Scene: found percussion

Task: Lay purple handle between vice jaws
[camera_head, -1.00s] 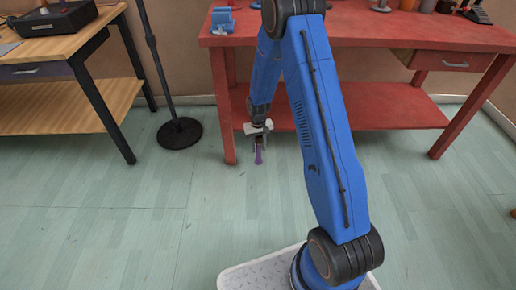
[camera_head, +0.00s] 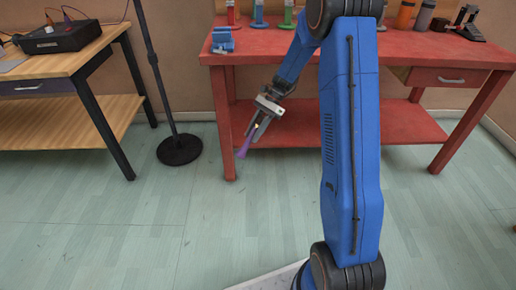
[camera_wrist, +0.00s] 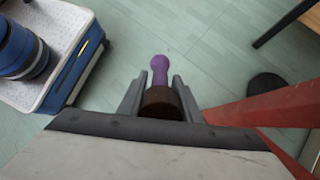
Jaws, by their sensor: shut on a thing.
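The purple handle (camera_head: 243,150) is held in my gripper (camera_head: 258,132), in front of the red table's left leg and below its top. It points down and slightly left in the head view. In the wrist view the purple handle (camera_wrist: 160,70) sticks out beyond the two fingers of my gripper (camera_wrist: 160,95), with a dark brown part between them. The blue vice (camera_head: 222,40) stands on the front left corner of the red table, above and left of my gripper. The gap between its jaws is too small to make out.
The red table (camera_head: 300,46) carries several coloured bottles at the back and a dark device (camera_head: 466,22) at right. A black stand (camera_head: 180,150) is on the floor left of it. A wooden table (camera_head: 60,60) with a black box (camera_head: 58,37) is far left.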

